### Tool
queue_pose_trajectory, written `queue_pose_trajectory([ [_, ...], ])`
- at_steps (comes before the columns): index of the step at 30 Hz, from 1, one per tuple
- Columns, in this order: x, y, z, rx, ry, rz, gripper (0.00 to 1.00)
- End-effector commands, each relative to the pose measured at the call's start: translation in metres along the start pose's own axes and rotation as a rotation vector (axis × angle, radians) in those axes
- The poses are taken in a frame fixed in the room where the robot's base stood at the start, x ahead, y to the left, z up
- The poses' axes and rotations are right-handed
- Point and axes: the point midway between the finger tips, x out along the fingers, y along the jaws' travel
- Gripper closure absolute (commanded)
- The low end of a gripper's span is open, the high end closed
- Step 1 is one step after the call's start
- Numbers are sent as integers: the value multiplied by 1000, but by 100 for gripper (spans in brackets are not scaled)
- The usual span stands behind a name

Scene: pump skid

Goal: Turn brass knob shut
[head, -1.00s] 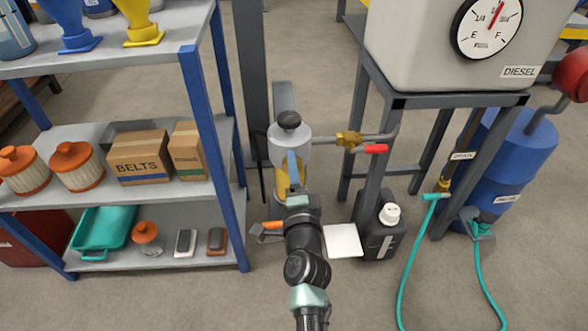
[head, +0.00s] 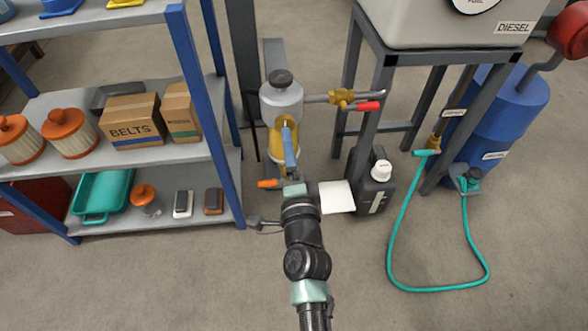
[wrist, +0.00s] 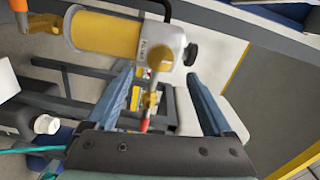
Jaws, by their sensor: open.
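The fuel filter has a grey head (head: 282,101), a black top cap and a yellow bowl (head: 276,143). In the wrist view its yellow bowl (wrist: 103,34) lies sideways across the top. A brass fitting (wrist: 42,20) sits at the bowl's lower end, at the left. A brass valve (head: 342,98) with a red lever (head: 368,106) is on the side pipe; it also shows between my fingers in the wrist view (wrist: 152,100). I cannot tell which brass part is the knob. My gripper (wrist: 158,73) is open and empty. In the head view my finger (head: 289,148) overlaps the bowl.
A blue-post shelf (head: 200,110) with boxes stands left. A grey stand (head: 365,75) carries the diesel tank at the right. Below it are a black jug (head: 377,185) and a white square (head: 337,197). A teal hose (head: 392,240) lies on the floor, right. The front floor is clear.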

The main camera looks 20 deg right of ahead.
Motion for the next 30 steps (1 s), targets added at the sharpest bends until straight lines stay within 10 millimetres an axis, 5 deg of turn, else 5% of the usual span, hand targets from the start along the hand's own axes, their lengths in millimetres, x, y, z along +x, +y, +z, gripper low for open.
queue_pose_trajectory([
  [12, -59, 0, 0, 0, 0, 0, 15],
  [30, -64, 0, 0, 1, 0, 0, 15],
])
